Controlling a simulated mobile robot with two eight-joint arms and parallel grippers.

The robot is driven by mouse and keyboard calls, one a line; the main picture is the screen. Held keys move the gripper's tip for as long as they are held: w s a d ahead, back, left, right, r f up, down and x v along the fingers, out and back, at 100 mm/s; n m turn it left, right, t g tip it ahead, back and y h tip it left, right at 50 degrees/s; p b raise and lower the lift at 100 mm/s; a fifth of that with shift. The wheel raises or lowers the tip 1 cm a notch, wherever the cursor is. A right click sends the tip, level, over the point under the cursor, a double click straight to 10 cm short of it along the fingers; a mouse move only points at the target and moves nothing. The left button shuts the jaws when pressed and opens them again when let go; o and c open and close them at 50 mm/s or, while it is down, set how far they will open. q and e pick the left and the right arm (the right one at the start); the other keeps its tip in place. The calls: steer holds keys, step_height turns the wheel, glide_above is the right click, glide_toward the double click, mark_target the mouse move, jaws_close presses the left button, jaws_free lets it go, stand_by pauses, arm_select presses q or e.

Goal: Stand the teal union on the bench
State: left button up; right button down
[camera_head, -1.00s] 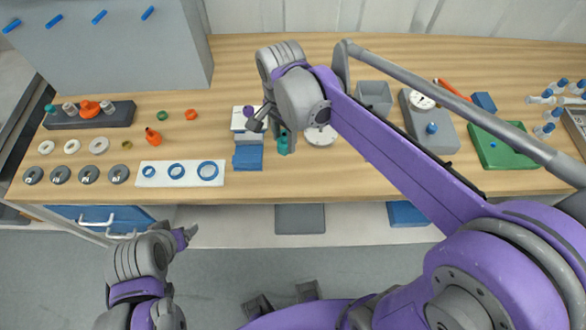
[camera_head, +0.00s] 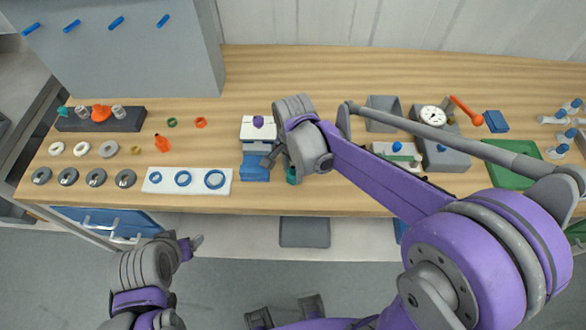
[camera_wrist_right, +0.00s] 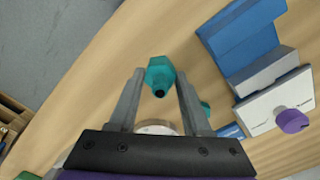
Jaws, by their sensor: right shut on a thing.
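The teal union (camera_wrist_right: 160,75) is between the fingertips of my right gripper (camera_wrist_right: 160,80), which is shut on it. In the wrist view its hexagonal end and a dark bore show. In the head view only a small part of the union (camera_head: 291,176) shows below my right gripper (camera_head: 278,163), near the bench's (camera_head: 330,202) front edge. My wrist hides the rest, and I cannot tell whether it touches the bench. My left gripper (camera_head: 190,244) is in front of the bench, low and away from the union; its finger gap is unclear.
A blue block (camera_head: 256,168) and a white box with a purple knob (camera_head: 258,123) stand just left of my right gripper. A white mat with blue rings (camera_head: 204,188) lies farther left. A second teal piece (camera_wrist_right: 205,107) shows partly behind a finger in the wrist view.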

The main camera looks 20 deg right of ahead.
steer(key=c, duration=0.8)
jaws_free()
steer(key=shift+f, duration=0.2)
steer(key=o, duration=0.4)
steer(key=shift+o, duration=0.2)
steer(key=shift+r, duration=0.1)
steer(key=shift+r, duration=0.55)
step_height(320, 180, up, 11)
steer(key=p, duration=0.1)
steer(key=s+d+f+n+t, duration=0.2)
steer(key=s+d+f+n, duration=0.1)
steer(key=s+n, duration=0.3)
steer(key=s+d+f+n+t, duration=0.3)
steer(key=s+f+n, duration=0.1)
steer(key=s+n, duration=0.2)
steer(key=shift+s+d+f+t, duration=0.2)
steer(key=shift+s+d+t, duration=0.1)
steer(key=shift+s, duration=0.25)
